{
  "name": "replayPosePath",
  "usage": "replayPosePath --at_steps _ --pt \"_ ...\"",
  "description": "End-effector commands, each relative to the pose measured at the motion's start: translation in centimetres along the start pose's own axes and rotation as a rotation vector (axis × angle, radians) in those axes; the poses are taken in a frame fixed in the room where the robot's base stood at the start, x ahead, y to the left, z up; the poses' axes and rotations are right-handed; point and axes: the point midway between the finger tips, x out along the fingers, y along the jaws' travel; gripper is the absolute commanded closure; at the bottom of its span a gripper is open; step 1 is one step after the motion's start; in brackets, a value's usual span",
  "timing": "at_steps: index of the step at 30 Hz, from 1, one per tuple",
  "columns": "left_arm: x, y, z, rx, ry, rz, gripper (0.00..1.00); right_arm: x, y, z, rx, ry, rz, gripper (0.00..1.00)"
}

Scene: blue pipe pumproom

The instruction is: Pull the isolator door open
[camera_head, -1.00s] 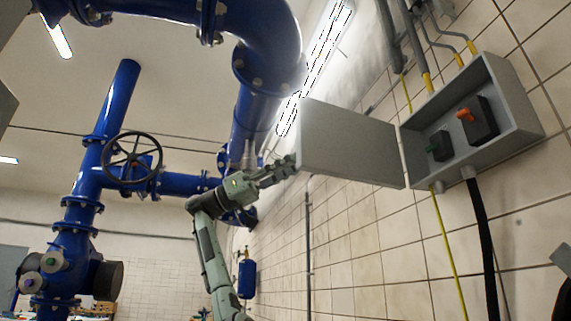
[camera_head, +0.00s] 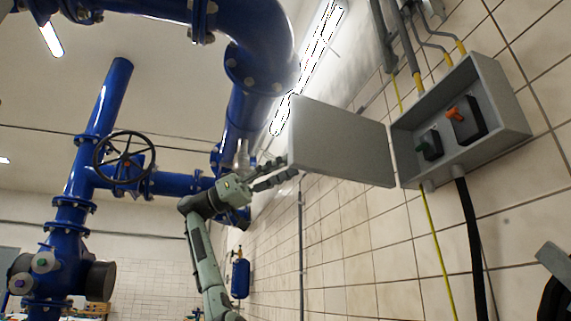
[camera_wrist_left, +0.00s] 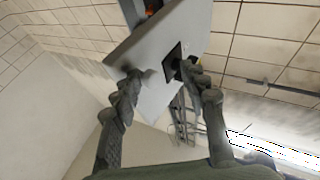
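The isolator box (camera_head: 500,92) is on the tiled wall at the right, with an orange and a green switch inside. Its grey door (camera_head: 342,142) stands wide open, swung out to the left from the box's left side. My left gripper (camera_head: 287,170) is at the door's free edge, low on its far side. In the left wrist view, the door (camera_wrist_left: 150,97) lies beyond the fingers, with a black handle (camera_wrist_left: 172,62) on it. The left fingertips (camera_wrist_left: 163,82) are spread apart, the right one close to the handle; I cannot tell whether it touches. My right gripper is not recognisable.
A large blue pipe (camera_head: 252,100) and a black handwheel (camera_head: 124,162) stand left of the door. Conduits enter the box from above, and a black cable (camera_head: 470,235) hangs below it. A grey and black part at the lower right edge is unclear.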

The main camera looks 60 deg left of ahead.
Motion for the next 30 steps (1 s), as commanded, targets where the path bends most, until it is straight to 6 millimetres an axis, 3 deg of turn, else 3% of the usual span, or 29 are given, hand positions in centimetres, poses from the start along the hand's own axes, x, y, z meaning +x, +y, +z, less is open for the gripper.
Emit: replayPosePath --at_steps 6,12,18,30 --pt "-5.3 0.3 -0.3 0.002 0.012 0.003 0.6 0.0 0.0 -0.1 0.0 0.001 0.0 0.6" --pt "-9.2 0.5 -0.5 0.004 0.016 0.007 0.6 0.0 0.0 -0.1 0.0 0.001 0.0 0.6" --pt "-10.7 0.6 -0.5 0.006 0.016 0.008 0.6 0.1 0.0 -0.1 0.0 0.002 0.0 0.6" --pt "-11.0 0.5 -0.4 0.006 0.015 0.008 0.6 0.1 0.0 -0.1 0.0 0.002 0.0 0.6"
